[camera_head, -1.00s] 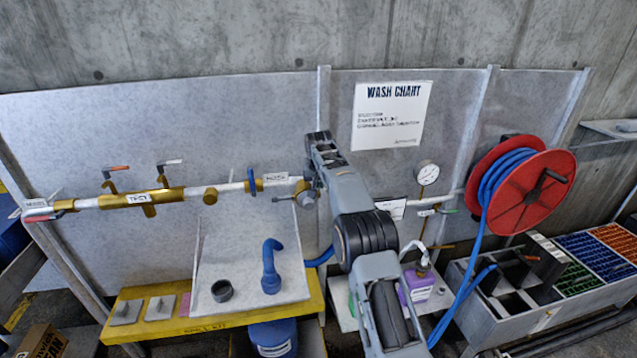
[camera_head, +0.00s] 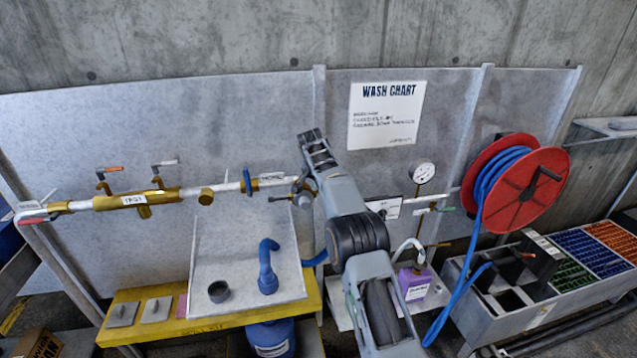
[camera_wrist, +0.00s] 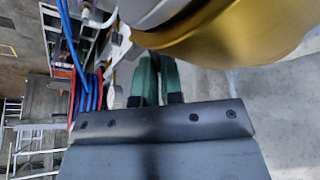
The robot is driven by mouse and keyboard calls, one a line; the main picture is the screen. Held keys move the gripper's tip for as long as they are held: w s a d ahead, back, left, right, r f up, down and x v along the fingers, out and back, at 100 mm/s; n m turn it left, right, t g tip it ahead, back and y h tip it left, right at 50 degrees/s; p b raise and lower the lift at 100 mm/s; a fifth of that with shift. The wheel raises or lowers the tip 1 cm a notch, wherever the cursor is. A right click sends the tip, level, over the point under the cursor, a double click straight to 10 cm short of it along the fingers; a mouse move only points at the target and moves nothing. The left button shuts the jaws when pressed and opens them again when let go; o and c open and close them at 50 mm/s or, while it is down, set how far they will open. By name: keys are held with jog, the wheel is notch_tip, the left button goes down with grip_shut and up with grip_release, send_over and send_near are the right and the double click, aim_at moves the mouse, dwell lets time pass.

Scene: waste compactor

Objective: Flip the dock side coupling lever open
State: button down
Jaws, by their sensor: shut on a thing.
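The brass pipe line (camera_head: 140,198) runs along the panel. My gripper (camera_wrist: 157,78) shows there as two green fingers close together, just below the brass. It is shut on what appears to be the coupling lever, mostly hidden between the fingers and behind the coupling.
A red reel with blue hose (camera_head: 515,190) and a gauge (camera_head: 423,173) are on the right. A sloped tray (camera_head: 240,255) and a yellow bench (camera_head: 160,322) lie below the pipe. A purple jug (camera_head: 413,283) stands right of my arm.

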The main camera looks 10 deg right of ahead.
jog(key=shift+s+d+m+g+h, duration=0.25)
jog(key=shift+s+m+g, duration=0.2)
jog(key=shift+m, duration=0.85)
jog(key=shift+s+d+m+g+h, duration=0.3)
jog(key=shift+s+m, duration=0.2)
jog(key=shift+m, duration=0.8)
jog(key=shift+s+d+m+g+h, duration=0.25)
jog(key=shift+s+m+g, duration=0.25)
jog(key=shift+m, duration=0.8)
jog(key=shift+s, duration=0.1)
jog(key=c, duration=1.5)
grip_release()
jog(key=shift+c, duration=0.2)
